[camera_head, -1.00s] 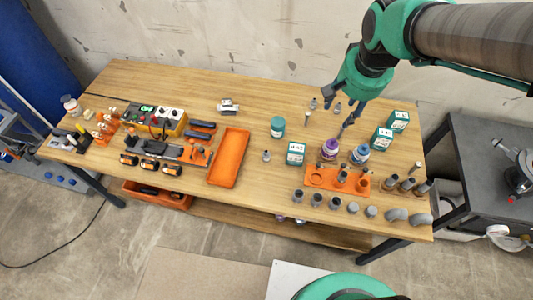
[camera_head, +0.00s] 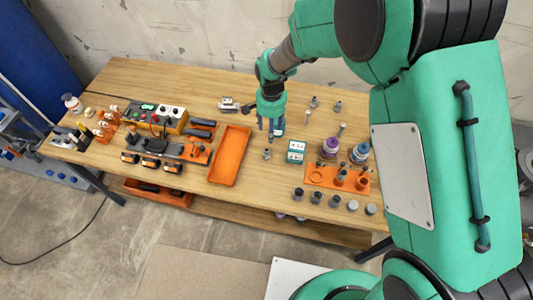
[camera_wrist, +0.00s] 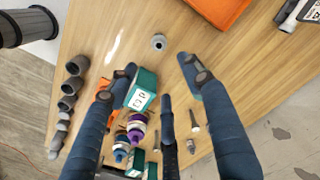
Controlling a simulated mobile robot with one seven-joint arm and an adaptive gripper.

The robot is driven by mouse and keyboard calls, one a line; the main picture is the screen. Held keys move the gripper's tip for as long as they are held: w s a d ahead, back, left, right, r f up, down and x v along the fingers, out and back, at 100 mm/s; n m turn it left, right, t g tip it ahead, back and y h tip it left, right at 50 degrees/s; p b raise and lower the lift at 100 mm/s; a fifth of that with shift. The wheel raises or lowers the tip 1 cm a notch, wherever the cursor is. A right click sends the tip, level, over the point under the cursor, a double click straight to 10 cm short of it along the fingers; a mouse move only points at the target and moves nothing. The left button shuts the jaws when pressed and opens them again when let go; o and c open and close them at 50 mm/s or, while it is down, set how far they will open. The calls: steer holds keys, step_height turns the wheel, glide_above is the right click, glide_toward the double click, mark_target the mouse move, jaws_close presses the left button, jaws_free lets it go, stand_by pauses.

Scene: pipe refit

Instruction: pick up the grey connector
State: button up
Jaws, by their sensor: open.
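A small grey connector (camera_head: 267,154) stands alone on the wooden table between the orange tray and a teal-and-white box. In the wrist view the grey connector (camera_wrist: 158,42) shows from above as a round piece with a hole, beyond the fingertips. My gripper (camera_head: 270,130) is above the table, a little behind the connector in the head view. In the wrist view my gripper (camera_wrist: 160,82) has its dark fingers spread, with nothing held between them. The connector is apart from the fingers.
The orange tray (camera_head: 231,156) lies left of the connector. The teal-and-white box (camera_head: 296,151) is close on its right. An orange holder (camera_head: 322,176) and several grey fittings (camera_head: 334,200) are farther right.

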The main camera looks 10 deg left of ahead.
mark_target(267, 150)
steer(key=shift+s+a+f, duration=0.1)
steer(key=shift+a+f, duration=0.25)
steer(key=shift+f, duration=0.25)
steer(key=shift+a+f, duration=0.3)
steer(key=shift+f, duration=0.25)
steer(key=shift+f+b, duration=0.5)
steer(key=shift+f, duration=3.85)
steer(key=shift+s+f+b, duration=0.15)
steer(key=shift+f+b, duration=0.1)
steer(key=shift+f, duration=1.05)
steer(key=shift+s+f+b, duration=0.1)
steer(key=shift+f+b, duration=0.15)
steer(key=shift+f, duration=1)
